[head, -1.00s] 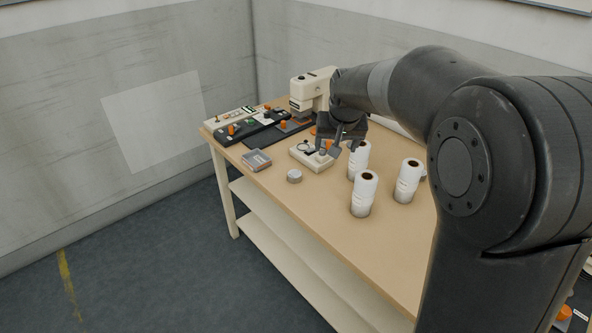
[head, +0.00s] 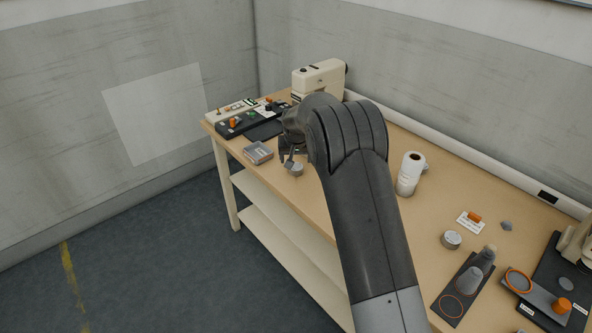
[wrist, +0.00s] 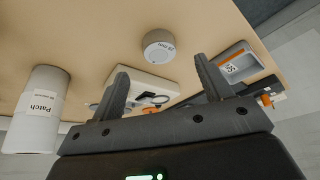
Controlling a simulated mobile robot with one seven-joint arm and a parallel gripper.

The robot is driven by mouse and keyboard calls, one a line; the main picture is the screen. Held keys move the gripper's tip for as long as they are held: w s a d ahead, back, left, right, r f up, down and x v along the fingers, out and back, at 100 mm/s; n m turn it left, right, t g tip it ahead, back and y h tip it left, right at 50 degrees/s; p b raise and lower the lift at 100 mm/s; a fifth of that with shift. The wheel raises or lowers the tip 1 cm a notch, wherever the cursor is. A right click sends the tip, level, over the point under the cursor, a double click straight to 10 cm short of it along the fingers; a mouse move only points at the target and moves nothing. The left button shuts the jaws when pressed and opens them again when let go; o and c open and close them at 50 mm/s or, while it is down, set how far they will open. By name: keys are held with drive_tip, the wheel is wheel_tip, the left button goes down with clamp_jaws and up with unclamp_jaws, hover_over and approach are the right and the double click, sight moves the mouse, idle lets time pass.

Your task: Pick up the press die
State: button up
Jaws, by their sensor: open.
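A short round pale-grey cylinder (wrist: 160,46) with a small printed label stands on the table; I take it to be the press die, though the label is too small to read surely. In the head view it (head: 296,169) sits near the table's front edge, partly covered by my gripper (head: 291,152). In the wrist view my gripper (wrist: 160,72) is open and empty, its two fingers pointing toward the cylinder. The cylinder lies beyond the fingertips, between their lines and apart from them.
A grey tray (wrist: 236,66) lies right of the cylinder in the wrist view; a cream box (wrist: 143,88) shows behind the fingers. A white roll marked Patch (wrist: 36,112) stands left.

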sight(296, 167)
drive_tip(key=shift+w+x, duration=0.15)
drive_tip(key=shift+x, duration=1.7)
drive_tip(key=shift+w+x, duration=0.1)
drive_tip(key=shift+x, duration=1.8)
drive_tip(key=shift+r, duration=0.1)
drive_tip(key=shift+c, duration=0.3)
drive_tip(key=c, duration=1.2)
